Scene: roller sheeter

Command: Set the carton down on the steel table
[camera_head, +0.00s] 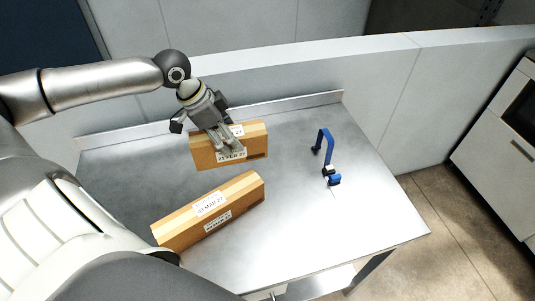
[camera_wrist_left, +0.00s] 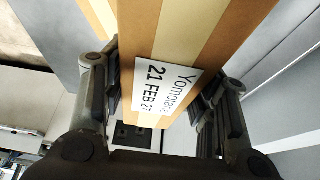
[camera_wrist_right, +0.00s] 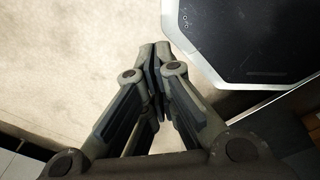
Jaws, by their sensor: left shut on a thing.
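The brown carton (camera_head: 257,146) with a light stripe and a white label is between the fingers of my left gripper (camera_head: 231,151), over the rear part of the steel table (camera_head: 310,225). I cannot tell whether its underside touches the steel. In the left wrist view the carton (camera_wrist_left: 190,45) fills the space between the fingers, and its label reads 21 FEB 27. My left gripper is shut on it. My right gripper (camera_wrist_right: 157,65) is shut and empty over a pale floor, away from the table.
A second, similar carton (camera_head: 240,195) lies on the table in front of the held one. A blue-handled tool (camera_head: 325,150) stands to the right. The table's right and front right are bare. A low raised edge (camera_head: 285,104) runs along the back, before a pale wall (camera_head: 370,85).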

